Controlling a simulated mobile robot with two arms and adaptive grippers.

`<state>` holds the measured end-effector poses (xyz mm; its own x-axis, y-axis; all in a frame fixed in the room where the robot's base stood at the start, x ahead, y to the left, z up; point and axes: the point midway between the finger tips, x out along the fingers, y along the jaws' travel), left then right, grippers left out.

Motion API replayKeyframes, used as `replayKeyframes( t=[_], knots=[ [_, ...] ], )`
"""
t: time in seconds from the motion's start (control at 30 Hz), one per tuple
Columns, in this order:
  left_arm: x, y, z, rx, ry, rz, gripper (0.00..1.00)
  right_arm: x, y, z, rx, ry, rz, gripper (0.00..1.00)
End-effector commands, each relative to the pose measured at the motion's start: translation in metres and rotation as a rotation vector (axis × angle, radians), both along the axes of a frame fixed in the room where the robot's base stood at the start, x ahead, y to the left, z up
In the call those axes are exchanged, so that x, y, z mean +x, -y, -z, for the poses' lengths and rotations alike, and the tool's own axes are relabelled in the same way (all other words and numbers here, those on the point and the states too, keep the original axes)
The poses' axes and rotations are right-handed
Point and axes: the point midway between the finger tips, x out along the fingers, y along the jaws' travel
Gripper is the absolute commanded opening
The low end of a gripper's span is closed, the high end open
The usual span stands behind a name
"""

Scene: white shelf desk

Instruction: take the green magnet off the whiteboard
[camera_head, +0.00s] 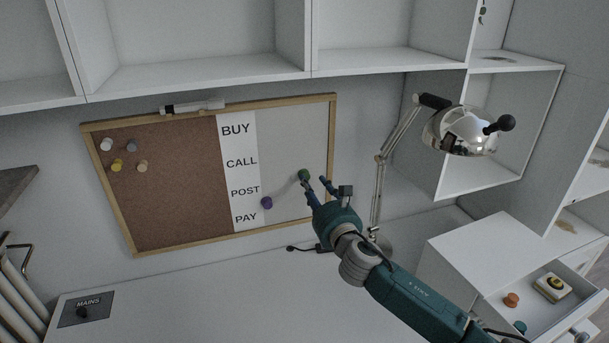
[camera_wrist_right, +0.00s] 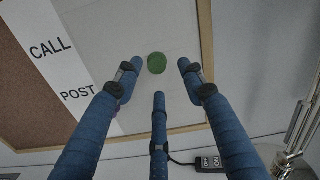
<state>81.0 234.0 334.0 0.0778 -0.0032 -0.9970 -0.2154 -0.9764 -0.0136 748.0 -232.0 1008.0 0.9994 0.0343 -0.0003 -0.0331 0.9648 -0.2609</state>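The green magnet (camera_head: 304,174) is on the whiteboard part (camera_head: 285,130) of the framed board, right of the word list. It also shows in the right wrist view (camera_wrist_right: 156,63), just beyond my fingertips. My right gripper (camera_head: 316,185) reaches up to the board from the lower right, with its fingers close to the magnet. In the right wrist view its blue fingers (camera_wrist_right: 158,80) are spread apart with nothing between them. Whether any finger touches the magnet cannot be told. A purple magnet (camera_head: 266,202) sits lower left of the green one. My left gripper is not in view.
Cork with several pins (camera_head: 117,165) fills the board's left half. A marker (camera_head: 193,107) lies on the top frame. A chrome desk lamp (camera_head: 460,131) stands right of the board. An open drawer (camera_head: 540,307) is at lower right. The desk (camera_head: 200,295) below is mostly clear.

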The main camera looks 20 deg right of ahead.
Motion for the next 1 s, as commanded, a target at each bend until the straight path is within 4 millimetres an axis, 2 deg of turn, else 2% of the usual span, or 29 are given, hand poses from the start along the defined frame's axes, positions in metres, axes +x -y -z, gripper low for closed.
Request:
replayKeyframes(
  t=[0.1,0.23,0.53,0.7,1.0],
  knots=[
    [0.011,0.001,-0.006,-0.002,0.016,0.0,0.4,0.02,-0.005,-0.004,0.005,0.001,0.001,0.4],
    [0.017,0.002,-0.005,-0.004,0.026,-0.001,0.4,0.035,-0.005,-0.003,0.003,0.001,0.001,0.4],
    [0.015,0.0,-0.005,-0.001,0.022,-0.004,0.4,0.04,-0.005,-0.002,0.002,0.001,0.0,0.4],
    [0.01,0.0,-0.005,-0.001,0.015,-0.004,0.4,0.039,-0.005,-0.002,0.002,0.001,0.0,0.06],
    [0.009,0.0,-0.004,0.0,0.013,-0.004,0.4,0.039,-0.005,-0.002,0.002,0.0,0.0,0.04]
  ],
)
